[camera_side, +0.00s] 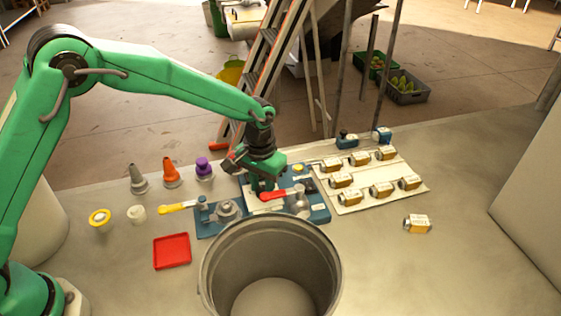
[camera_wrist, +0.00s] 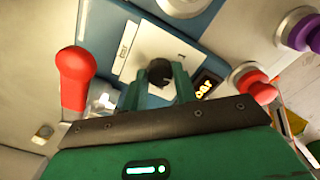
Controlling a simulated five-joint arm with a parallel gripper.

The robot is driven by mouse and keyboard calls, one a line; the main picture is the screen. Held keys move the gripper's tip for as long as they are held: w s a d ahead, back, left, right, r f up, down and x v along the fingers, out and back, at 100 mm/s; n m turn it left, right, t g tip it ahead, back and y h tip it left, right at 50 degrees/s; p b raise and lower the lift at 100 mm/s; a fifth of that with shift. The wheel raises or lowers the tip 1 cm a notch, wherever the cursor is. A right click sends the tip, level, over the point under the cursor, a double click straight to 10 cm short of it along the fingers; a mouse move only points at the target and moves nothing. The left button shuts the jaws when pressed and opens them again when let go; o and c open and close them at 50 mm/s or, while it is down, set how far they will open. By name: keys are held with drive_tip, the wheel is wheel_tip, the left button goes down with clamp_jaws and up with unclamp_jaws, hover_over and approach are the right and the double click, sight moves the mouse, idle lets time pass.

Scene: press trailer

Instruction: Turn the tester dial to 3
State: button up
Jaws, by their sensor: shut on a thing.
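The tester is a blue unit with a white face plate (camera_wrist: 128,50) that bears small printed marks. Its black round dial (camera_wrist: 160,72) stands on the plate, with a light pointer line on top. My gripper (camera_wrist: 161,84) is shut on the dial, one finger on each side. In the side view my gripper (camera_side: 263,188) reaches straight down onto the blue unit and hides the dial. A small dark display (camera_wrist: 206,86) with yellow characters sits right of the dial in the wrist view. I cannot read which number the pointer faces.
A large grey bucket (camera_side: 215,285) stands in front. Grey, orange (camera_side: 172,172) and purple (camera_side: 204,169) cones stand behind left. A white board (camera_side: 350,203) with several yellow-labelled blocks lies right.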

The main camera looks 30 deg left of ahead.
sight(262, 189)
drive_tip(key=m, duration=0.7)
drive_tip(key=shift+r, duration=0.1)
drive_tip(key=m, duration=0.7)
idle(0.4)
drive_tip(key=o, duration=1)
drive_tip(key=shift+c, duration=0.2)
drive_tip(key=shift+r, duration=0.1)
drive_tip(key=shift+r, duration=3.8)
